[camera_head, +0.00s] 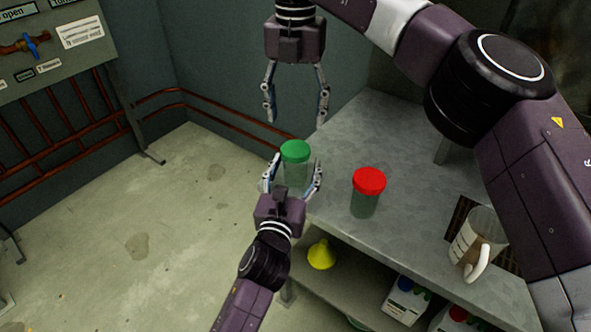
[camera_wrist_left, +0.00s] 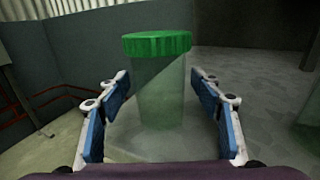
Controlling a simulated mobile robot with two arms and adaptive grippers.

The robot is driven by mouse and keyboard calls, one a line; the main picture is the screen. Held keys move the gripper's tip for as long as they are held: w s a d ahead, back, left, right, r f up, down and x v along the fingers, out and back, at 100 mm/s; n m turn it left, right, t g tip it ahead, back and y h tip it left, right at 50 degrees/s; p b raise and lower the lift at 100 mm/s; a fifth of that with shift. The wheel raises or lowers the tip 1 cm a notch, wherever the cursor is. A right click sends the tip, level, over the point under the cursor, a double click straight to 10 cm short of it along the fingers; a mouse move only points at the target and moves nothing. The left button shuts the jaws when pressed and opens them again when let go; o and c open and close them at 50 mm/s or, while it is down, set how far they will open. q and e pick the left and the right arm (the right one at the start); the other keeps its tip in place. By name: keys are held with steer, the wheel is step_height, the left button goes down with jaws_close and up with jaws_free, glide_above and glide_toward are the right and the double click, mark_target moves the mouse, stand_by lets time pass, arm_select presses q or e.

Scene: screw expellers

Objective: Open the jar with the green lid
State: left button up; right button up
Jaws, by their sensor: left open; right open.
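A clear jar (camera_head: 297,174) with a green lid (camera_head: 295,151) stands upright at the left edge of the metal table. My left gripper (camera_head: 292,178) is open, with one finger on each side of the jar body. In the left wrist view the jar (camera_wrist_left: 159,92) and its lid (camera_wrist_left: 157,43) are between the open fingers, with gaps on both sides. My right gripper (camera_head: 296,108) is open and empty, pointing down above and behind the green lid, apart from it.
A jar with a red lid (camera_head: 369,181) stands on the table (camera_head: 345,130) to the right. A measuring jug (camera_head: 476,243) is further right. A yellow funnel (camera_head: 321,254) and bottles (camera_head: 407,298) are on the lower shelf. My right arm spans the upper right.

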arm_select(q)
steer(key=shift+w, duration=0.1)
steer(key=shift+c, duration=0.4)
jaws_close()
